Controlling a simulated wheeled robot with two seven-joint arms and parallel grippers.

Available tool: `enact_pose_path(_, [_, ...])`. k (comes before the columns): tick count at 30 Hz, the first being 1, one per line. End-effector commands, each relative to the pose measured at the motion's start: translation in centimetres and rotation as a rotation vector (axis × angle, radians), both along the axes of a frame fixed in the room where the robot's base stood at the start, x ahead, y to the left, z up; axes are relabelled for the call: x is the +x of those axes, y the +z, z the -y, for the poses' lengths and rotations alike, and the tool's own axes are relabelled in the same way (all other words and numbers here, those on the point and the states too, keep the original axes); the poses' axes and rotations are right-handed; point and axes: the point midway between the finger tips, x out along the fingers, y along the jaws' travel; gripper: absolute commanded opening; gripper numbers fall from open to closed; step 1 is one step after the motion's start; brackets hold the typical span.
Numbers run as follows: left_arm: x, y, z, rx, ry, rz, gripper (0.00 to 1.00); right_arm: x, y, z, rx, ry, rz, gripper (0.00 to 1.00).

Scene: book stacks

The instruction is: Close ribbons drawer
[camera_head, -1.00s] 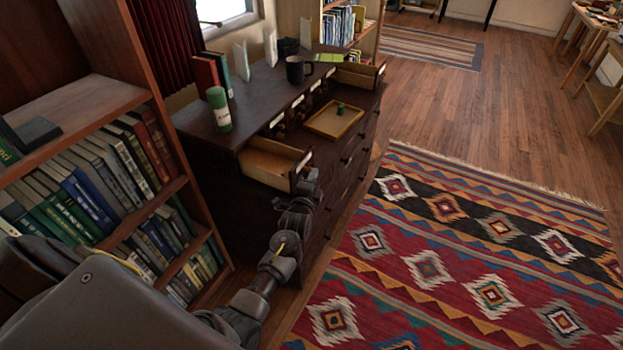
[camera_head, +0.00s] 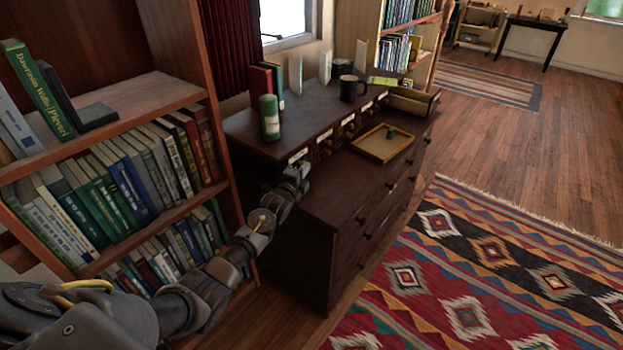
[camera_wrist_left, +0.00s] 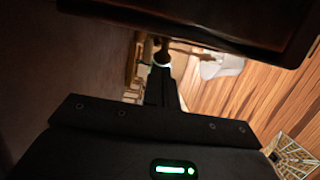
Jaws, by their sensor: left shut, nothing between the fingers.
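The dark wooden dresser (camera_head: 330,200) has a row of small drawers under its top. The near-end small drawer, with a white label (camera_head: 298,155), is pushed in as far as I can see; my gripper partly hides its front. The label's words are too small to read. The far-end small drawer (camera_head: 413,101) stands open. My left gripper (camera_head: 297,174) is at the near drawer's front, seemingly touching or very close to it. In the left wrist view its fingers (camera_wrist_left: 161,78) are together and empty, beside dark wood. My right gripper is not in view.
A wooden tray (camera_head: 383,144) with a small green object lies on the dresser's lower ledge. A green cylinder (camera_head: 269,118), books and a dark mug (camera_head: 352,88) stand on top. A full bookcase (camera_head: 185,100) stands close at left. The patterned rug (camera_head: 480,270) is clear.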

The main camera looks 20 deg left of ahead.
Motion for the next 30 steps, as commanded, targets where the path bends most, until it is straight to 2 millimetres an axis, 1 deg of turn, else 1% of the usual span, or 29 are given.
enact_pose_path(1, [0.0,-0.1,-0.5,0.002,0.002,0.0,0.0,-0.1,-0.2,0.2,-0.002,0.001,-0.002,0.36])
enact_pose_path(6, [0.1,0.0,-1.0,0.0,0.003,-0.001,0.0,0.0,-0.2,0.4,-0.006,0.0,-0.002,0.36])
enact_pose_path(19, [0.1,0.1,-1.2,0.0,0.008,0.001,0.0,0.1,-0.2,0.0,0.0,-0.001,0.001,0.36])
enact_pose_path(23, [-0.1,0.3,-0.1,0.0,0.004,0.001,0.0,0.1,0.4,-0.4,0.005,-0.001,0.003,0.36])
enact_pose_path(28, [-0.7,0.4,3.1,-0.001,0.001,-0.002,0.0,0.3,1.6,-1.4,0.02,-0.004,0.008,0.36])
enact_pose_path(30, [-2.4,-0.1,2.8,0.004,0.003,-0.002,0.0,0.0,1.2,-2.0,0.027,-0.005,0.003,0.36])
